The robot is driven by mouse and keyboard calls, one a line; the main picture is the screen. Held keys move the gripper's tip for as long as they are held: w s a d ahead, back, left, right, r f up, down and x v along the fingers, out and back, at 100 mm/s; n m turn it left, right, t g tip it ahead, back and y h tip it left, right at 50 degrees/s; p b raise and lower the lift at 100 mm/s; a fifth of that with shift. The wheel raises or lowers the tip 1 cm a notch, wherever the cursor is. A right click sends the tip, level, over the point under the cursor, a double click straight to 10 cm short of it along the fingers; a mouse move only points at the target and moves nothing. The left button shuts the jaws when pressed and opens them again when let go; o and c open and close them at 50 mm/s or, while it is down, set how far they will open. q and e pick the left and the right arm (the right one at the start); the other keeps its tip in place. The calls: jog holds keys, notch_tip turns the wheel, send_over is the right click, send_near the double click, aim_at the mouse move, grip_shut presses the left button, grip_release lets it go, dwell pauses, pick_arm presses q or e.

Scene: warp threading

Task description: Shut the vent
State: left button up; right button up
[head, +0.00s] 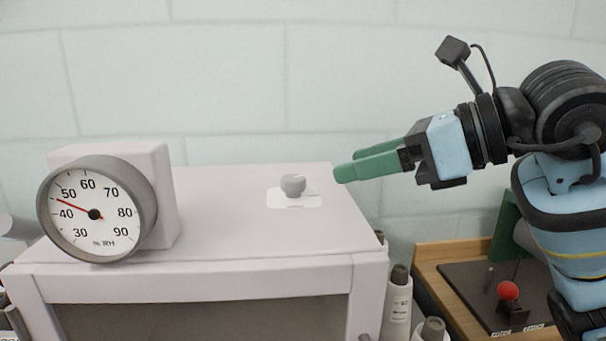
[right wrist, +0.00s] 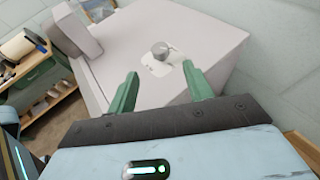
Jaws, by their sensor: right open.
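The vent appears to be the small grey knob (head: 293,185) on a white label plate (head: 296,202) on top of a white cabinet (head: 230,215). My right gripper (head: 346,166) is open and empty, to the right of the knob and apart from it, with its green fingers pointing left. In the right wrist view the knob (right wrist: 161,50) lies beyond and between the two open fingertips (right wrist: 160,72). The knob's exact turn is too small to tell. My left gripper is not in view.
A round humidity dial (head: 97,210) stands on the cabinet's left, its red needle between 40 and 50. Several bottles (head: 397,305) stand right of the cabinet. A wooden tray (head: 450,250) with a red-knobbed lever (head: 508,291) is at lower right. The cabinet top around the knob is clear.

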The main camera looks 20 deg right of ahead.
aim_at(301, 179)
jog(key=shift+w+a+f, duration=0.15)
jog(key=shift+w+a, duration=0.05)
jog(key=x, duration=0.7)
jog(key=shift+w+f, duration=0.1)
jog(key=shift+c, duration=0.5)
jog(key=c, duration=0.9)
jog(key=shift+o, duration=0.2)
